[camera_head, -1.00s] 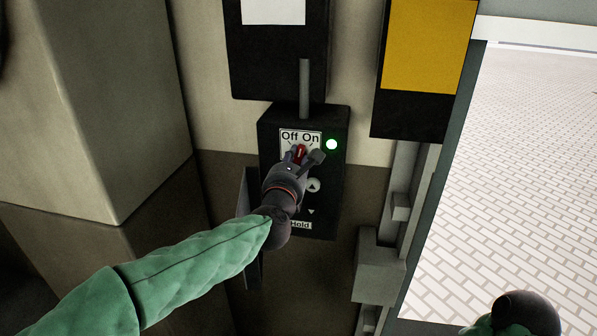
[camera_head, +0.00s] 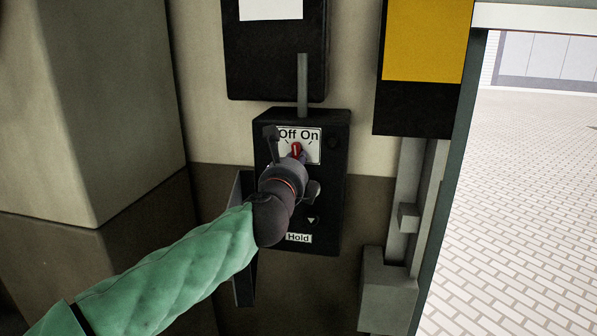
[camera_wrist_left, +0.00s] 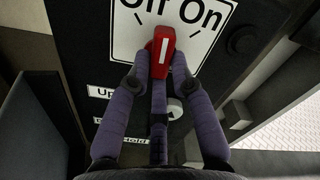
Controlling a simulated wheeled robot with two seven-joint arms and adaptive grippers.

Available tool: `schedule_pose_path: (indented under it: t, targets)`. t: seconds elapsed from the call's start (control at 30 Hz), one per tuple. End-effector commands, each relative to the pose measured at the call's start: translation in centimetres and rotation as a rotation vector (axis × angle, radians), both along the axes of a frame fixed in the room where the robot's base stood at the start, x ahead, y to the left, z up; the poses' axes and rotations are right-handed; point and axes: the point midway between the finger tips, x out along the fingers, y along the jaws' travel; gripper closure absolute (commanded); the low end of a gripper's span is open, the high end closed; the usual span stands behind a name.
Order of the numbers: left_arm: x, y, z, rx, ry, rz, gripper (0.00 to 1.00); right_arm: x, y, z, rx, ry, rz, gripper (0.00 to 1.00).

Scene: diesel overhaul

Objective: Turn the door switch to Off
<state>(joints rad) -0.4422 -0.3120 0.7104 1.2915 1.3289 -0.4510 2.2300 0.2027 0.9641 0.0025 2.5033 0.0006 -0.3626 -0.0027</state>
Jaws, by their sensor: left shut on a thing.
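The door switch is a red knob (camera_head: 296,150) under the "Off On" label (camera_head: 312,140) on a black control box (camera_head: 335,190). My left gripper (camera_head: 288,151) is at the knob, its fingers on both sides. In the left wrist view the red knob (camera_wrist_left: 161,52) shows between the fingertips (camera_wrist_left: 161,76), and the gripper is shut on it. The knob's white mark points up towards the label, between the two words; its exact setting is hard to tell. The lamp (camera_head: 333,143) right of the label is dark. My right gripper is out of view.
Below the knob are a down-arrow button (camera_head: 312,220) and a "Hold" label (camera_head: 298,238). A grey conduit (camera_head: 303,85) rises from the box. A beige pillar (camera_head: 110,110) stands left. A grey box (camera_head: 388,290) and the doorway lie right.

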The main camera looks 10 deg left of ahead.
Motion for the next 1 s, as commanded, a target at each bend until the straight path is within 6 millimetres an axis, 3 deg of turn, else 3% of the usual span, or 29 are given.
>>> schedule_pose_path:
  t: [0.37,0.7,0.97,1.0]
  targets:
    - [0.0,0.3,0.0,-0.052,0.001,0.009,0.89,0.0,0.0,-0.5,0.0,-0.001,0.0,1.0]
    - [0.0,0.3,-0.1,-0.341,-0.001,0.012,0.89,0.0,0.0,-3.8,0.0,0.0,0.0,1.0]
    - [0.0,0.4,0.2,-0.365,0.0,0.013,0.89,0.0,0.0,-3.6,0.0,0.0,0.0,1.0]
    - [0.0,0.4,0.2,-0.365,0.0,0.013,0.66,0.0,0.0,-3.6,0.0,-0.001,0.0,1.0]
